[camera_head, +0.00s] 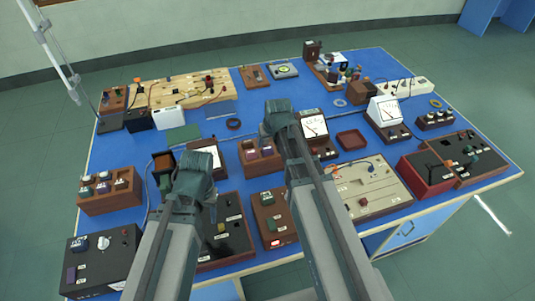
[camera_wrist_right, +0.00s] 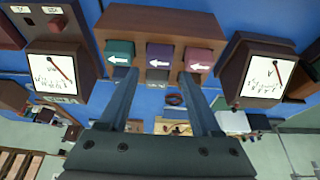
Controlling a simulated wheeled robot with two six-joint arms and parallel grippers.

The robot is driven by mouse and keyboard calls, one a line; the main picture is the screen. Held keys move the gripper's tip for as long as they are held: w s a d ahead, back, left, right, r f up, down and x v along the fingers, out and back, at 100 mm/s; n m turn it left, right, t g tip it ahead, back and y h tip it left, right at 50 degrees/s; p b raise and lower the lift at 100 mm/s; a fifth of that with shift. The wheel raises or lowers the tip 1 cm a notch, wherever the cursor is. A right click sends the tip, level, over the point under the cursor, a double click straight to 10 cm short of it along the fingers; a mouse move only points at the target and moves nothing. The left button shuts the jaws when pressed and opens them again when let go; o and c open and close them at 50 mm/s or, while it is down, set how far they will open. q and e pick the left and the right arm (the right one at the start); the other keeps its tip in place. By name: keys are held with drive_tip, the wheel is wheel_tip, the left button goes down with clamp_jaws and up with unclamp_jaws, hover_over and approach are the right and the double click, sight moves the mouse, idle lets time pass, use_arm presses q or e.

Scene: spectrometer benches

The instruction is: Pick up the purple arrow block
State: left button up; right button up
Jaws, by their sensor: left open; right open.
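The purple arrow block (camera_wrist_right: 164,57) shows a white arrow pointing left in the right wrist view. It sits in a brown wooden holder (camera_wrist_right: 160,24) between a teal arrow block (camera_wrist_right: 120,52) and a pink arrow block (camera_wrist_right: 198,60). My right gripper (camera_wrist_right: 157,76) is open and empty, its two fingers reaching toward the holder with the purple block between their tips in the picture. In the head view my right gripper (camera_head: 281,118) is above and beside the holder (camera_head: 259,170), partly covering it. My left gripper (camera_head: 191,182) is to the left, over the table's front half; its fingers are hard to make out.
Two meters with white dials, a left one (camera_wrist_right: 57,72) and a right one (camera_wrist_right: 262,75), flank the holder. The blue table (camera_head: 330,75) is crowded with instruments. A brown block box (camera_head: 109,203) stands at the left, and a small brown tray (camera_head: 351,139) lies right of my right gripper.

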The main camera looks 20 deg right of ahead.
sight(268, 148)
use_arm(q)
wheel_tip(268, 148, down, 5)
drive_tip(key=b, duration=0.4)
drive_tip(key=shift+r, duration=0.1)
use_arm(e)
drive_tip(key=x, duration=0.5)
drive_tip(key=shift+s+d+f, duration=0.1)
drive_tip(key=shift+s, duration=0.2)
use_arm(q)
drive_tip(key=shift+r, duration=0.1)
use_arm(e)
drive_tip(key=shift+c, duration=0.2)
clamp_jaws()
use_arm(q)
drive_tip(key=shift+r, duration=0.1)
use_arm(e)
drive_tip(key=shift+r, duration=0.25)
